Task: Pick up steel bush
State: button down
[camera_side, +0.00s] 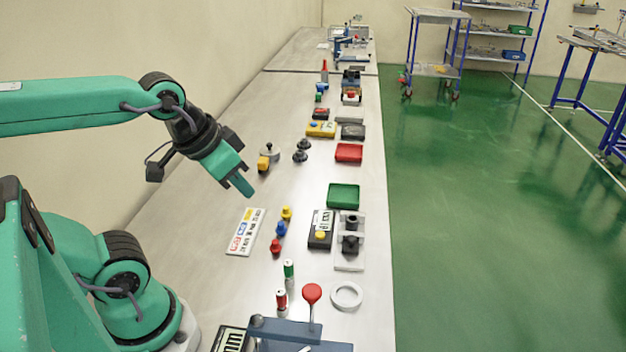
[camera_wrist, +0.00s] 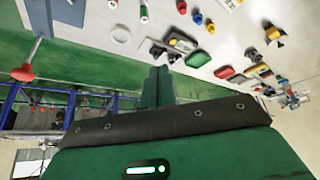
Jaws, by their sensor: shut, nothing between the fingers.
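No part is clearly marked as the steel bush. A pale grey ring (camera_side: 346,296) lies flat on the bench at the front right and could be it, but I cannot tell for sure. It also shows in the wrist view as a pale round shape (camera_wrist: 120,34). A grey plate (camera_side: 349,262) with dark cylindrical parts (camera_side: 350,242) stands behind the ring. My gripper (camera_side: 246,188) is shut and empty, in the air above the left part of the bench, well apart from these parts. Its closed fingers (camera_wrist: 158,84) show in the wrist view.
A red-knobbed lever (camera_side: 312,293) stands left of the ring, with upright batteries (camera_side: 282,300) beside it. A meter (camera_side: 320,229), green tray (camera_side: 343,195), red tray (camera_side: 349,153) and label card (camera_side: 246,232) lie on the bench. The wall bounds the left.

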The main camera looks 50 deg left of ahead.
jog(key=c, duration=1)
grip_release()
jog(key=shift+o, duration=0.2)
jog(key=n+g, duration=0.6)
jog(key=n, duration=0.2)
send_over(352, 223)
jog(key=a, duration=0.1)
notch_tip(352, 223, down, 15)
jog(key=shift+w+f, duration=0.25)
jog(key=shift+w, duration=0.3)
jog(key=shift+f, duration=0.1)
